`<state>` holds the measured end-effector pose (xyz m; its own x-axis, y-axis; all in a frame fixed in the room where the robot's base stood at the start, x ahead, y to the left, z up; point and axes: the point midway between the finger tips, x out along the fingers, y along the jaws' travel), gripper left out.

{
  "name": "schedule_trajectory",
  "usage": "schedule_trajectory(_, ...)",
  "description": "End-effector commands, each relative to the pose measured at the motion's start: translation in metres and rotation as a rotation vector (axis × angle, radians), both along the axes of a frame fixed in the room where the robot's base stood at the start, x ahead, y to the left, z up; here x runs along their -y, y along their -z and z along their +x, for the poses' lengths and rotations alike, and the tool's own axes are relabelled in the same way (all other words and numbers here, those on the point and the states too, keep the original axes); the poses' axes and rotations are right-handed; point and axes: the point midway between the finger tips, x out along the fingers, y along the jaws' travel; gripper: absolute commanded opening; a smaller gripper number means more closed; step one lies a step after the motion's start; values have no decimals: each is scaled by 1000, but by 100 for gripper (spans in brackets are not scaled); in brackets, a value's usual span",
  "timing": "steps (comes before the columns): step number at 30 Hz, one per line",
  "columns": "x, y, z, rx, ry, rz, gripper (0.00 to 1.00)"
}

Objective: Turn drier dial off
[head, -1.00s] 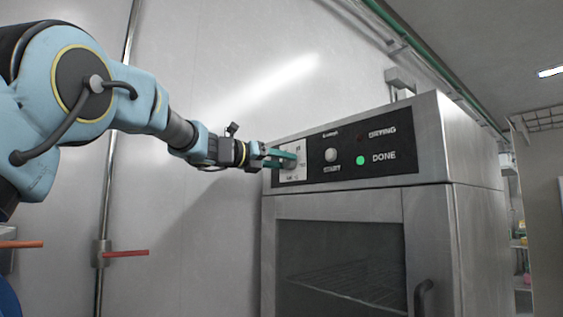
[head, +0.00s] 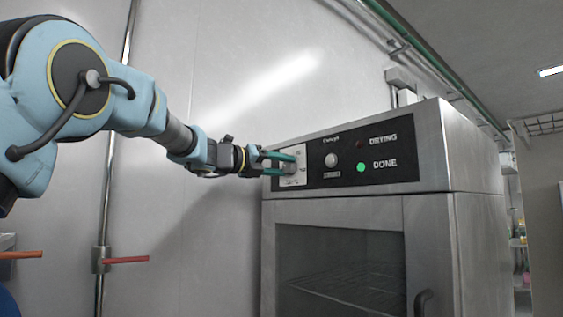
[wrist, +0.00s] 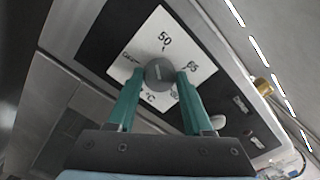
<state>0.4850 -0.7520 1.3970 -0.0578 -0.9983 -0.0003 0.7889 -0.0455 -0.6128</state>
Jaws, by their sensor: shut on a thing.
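The drier dial is a round dark grey knob (wrist: 159,73) on a white temperature plate marked 50, 65 and °C in the wrist view. It is at the left end of the drier's black control panel (head: 340,165) in the head view. My gripper (wrist: 160,76) has a green finger on each side of the dial and is shut on it. In the head view, my gripper (head: 288,163) reaches the panel from the left, its fingers partly hiding the dial. The drier (head: 478,240) is a steel cabinet. Its green DONE lamp (head: 361,167) is lit, and the DRYING lamp (head: 360,143) is dark.
A pale start button (head: 331,160) sits right of the dial plate. The drier door (head: 340,265) is shut, with a dark handle (head: 424,303) at its right. A metal wall pipe with a red lever (head: 127,260) stands at the left. The wall left of the drier is bare.

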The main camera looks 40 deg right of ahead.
Motion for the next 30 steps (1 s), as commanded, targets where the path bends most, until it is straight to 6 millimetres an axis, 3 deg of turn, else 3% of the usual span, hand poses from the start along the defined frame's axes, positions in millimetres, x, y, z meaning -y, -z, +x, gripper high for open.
schedule_trajectory(18, 0, -2, 2, -580, -2, 34, 0)
schedule_trajectory(30, 0, 0, 2, -842, -3, 48, 0)
